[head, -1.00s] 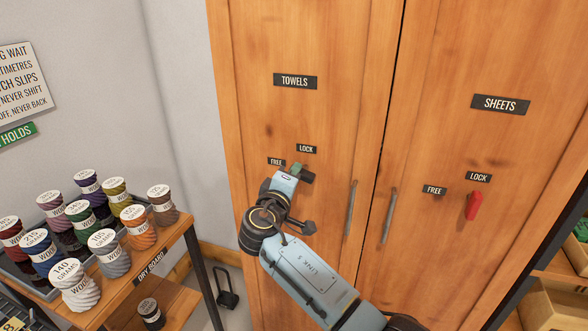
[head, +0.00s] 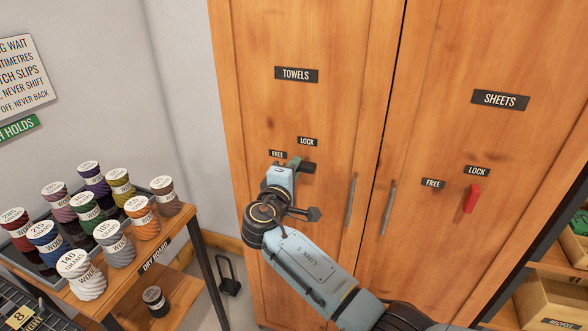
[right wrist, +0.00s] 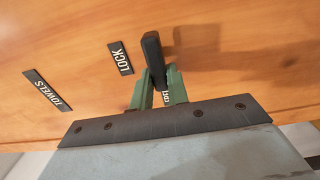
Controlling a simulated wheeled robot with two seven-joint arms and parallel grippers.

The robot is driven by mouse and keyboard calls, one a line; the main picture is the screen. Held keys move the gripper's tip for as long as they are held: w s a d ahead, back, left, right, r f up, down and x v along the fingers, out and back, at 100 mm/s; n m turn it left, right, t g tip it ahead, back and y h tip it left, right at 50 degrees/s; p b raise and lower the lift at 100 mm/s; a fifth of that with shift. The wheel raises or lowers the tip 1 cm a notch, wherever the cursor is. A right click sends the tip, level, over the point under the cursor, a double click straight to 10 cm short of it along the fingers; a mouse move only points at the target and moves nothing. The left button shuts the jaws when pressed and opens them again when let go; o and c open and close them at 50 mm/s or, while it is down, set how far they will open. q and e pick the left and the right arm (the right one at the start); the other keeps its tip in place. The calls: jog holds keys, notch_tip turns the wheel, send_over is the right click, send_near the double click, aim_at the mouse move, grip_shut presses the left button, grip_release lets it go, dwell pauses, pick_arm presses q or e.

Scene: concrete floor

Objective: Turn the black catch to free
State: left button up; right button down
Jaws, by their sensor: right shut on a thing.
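The left wooden door (head: 340,105) bears the TOWELS label (head: 297,74). Below it are a LOCK label (head: 307,141) and a FREE label (head: 278,154). The black catch (head: 308,168) shows just under LOCK. My right gripper (head: 294,163) is at the catch, its green fingers shut on it. In the right wrist view the black catch (right wrist: 153,55) stands between the green fingertips (right wrist: 160,84) and sticks out past them. The fingers partly cover the FREE label there, while LOCK (right wrist: 120,58) is clear. The catch's exact angle is hard to tell. My left gripper is not in view.
The right door, labelled SHEETS (head: 500,99), has a red catch (head: 471,199). Door handles (head: 350,205) (head: 388,212) flank the gap between the doors. Shelves with boxes (head: 550,300) are at lower right.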

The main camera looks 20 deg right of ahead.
jog(key=c, duration=1.4)
grip_release()
jog(key=shift+o, duration=0.2)
jog(key=v, duration=1.3)
jog(key=shift+s+a+b, duration=0.2)
jog(key=shift+b, duration=0.2)
